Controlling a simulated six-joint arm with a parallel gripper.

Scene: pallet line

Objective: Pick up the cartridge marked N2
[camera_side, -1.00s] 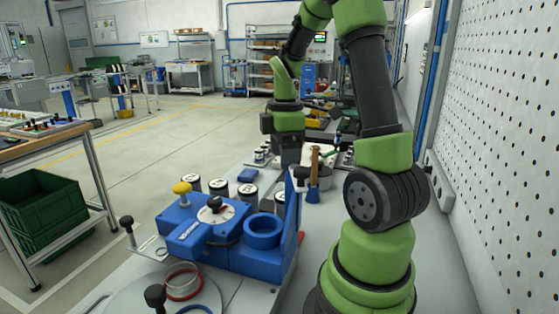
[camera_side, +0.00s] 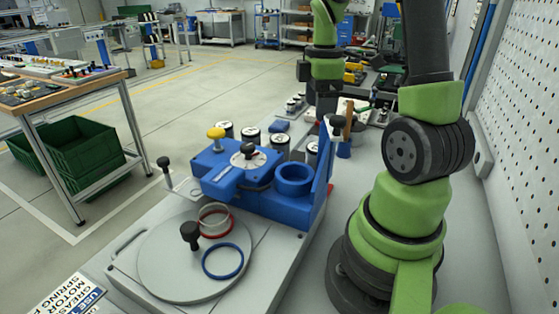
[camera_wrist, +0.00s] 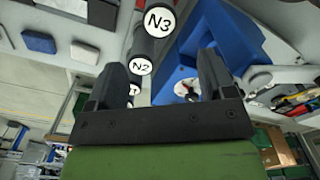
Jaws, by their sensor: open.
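The cartridge marked N2 (camera_wrist: 140,66) shows in the wrist view as a round white label on a dark body, between my gripper's two fingers and closer to the left one. The N3 cartridge (camera_wrist: 160,22) is just above it in the picture, and another, partly hidden cartridge (camera_wrist: 132,89) is below it. My gripper (camera_wrist: 160,64) is open with nothing held. In the side view my gripper (camera_side: 326,103) hangs behind the blue fixture, its fingers hard to make out. Several dark cartridges (camera_side: 251,136) stand in a row there, their marks too small to read.
The blue fixture (camera_side: 240,178) with a yellow knob (camera_side: 215,133) stands beside the cartridges. A round grey plate (camera_side: 165,262) with a red ring (camera_side: 215,228) and a blue ring (camera_side: 222,261) lies in front. A wooden-handled tool (camera_side: 347,122) stands upright close by my gripper.

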